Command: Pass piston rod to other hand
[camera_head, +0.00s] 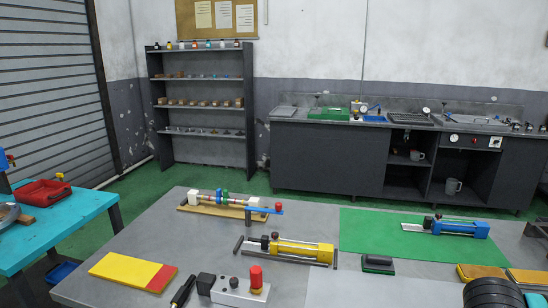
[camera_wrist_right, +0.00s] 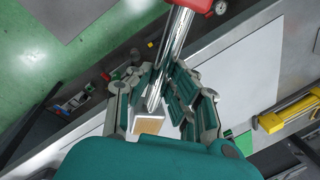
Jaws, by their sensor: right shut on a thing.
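The piston rod (camera_wrist_right: 177,38) is a shiny chrome bar in the right wrist view. It runs from the top centre down between the fingers of my right gripper (camera_wrist_right: 163,82). A red part (camera_wrist_right: 190,4) shows at its upper end, cut off by the frame edge. My right gripper has teal and grey jointed fingers, closed around the rod's lower part. The rod's lower end is partly hidden among the fingers. Neither the rod nor my right gripper can be made out in the head view. My left gripper shows in neither view.
The grey table holds a yellow hydraulic cylinder (camera_head: 300,250), a rod assembly on a wooden board (camera_head: 230,208), a yellow-red plate (camera_head: 133,271) and a grey block with a red knob (camera_head: 240,291). A blue cylinder (camera_head: 455,228) lies on a green mat (camera_head: 375,240).

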